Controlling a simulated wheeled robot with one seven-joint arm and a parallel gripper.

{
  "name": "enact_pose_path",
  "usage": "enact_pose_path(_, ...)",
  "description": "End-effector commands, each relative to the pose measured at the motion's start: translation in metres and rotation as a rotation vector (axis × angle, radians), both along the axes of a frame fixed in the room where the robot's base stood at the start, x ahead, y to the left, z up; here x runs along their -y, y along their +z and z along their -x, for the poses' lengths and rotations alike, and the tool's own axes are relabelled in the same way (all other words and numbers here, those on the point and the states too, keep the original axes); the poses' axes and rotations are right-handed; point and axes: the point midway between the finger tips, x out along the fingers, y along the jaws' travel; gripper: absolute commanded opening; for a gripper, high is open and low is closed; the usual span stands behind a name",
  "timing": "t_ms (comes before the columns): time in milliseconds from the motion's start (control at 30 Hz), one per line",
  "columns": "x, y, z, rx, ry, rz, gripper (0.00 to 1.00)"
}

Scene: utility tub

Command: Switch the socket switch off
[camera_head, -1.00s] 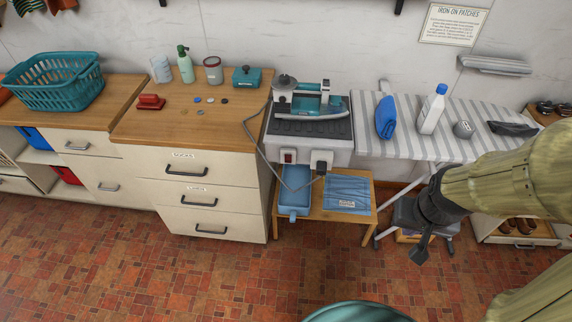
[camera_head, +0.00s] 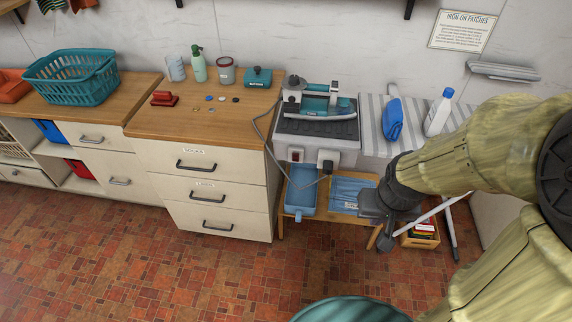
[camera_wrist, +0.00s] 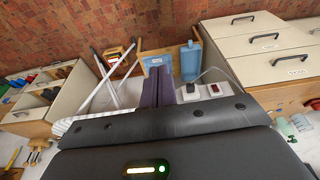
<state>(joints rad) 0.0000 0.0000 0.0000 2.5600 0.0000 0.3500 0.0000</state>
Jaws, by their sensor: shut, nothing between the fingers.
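The red socket switch (camera_head: 296,155) sits on the white front panel of the ironing unit (camera_head: 345,158), left of a dark plug (camera_head: 327,161) with a cord. In the wrist view, which is upside down, the red switch (camera_wrist: 214,90) is right of the fingers and the plug (camera_wrist: 190,89) is between them. Which way the switch is tipped is too small to tell. My gripper (camera_head: 384,243) is shut and empty, pointing down, right of and lower than the switch, apart from it. Its fingers also show in the wrist view (camera_wrist: 163,75).
The drawer cabinet (camera_head: 222,180) stands left. The ironing board (camera_head: 372,125) is on the right. A cord loops before the unit. The floor in front is open.

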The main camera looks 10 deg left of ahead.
Motion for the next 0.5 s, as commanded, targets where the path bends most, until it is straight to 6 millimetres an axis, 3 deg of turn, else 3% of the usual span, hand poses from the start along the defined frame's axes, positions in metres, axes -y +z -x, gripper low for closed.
enact_pose_path(267, -0.002, -0.004, -0.004, 0.007, 0.008, -0.002, 0.00)
enact_pose_path(367, -0.008, -0.015, -0.018, 0.027, 0.029, -0.006, 0.00)
enact_pose_path(500, -0.025, -0.044, -0.056, 0.092, 0.090, -0.003, 0.00)
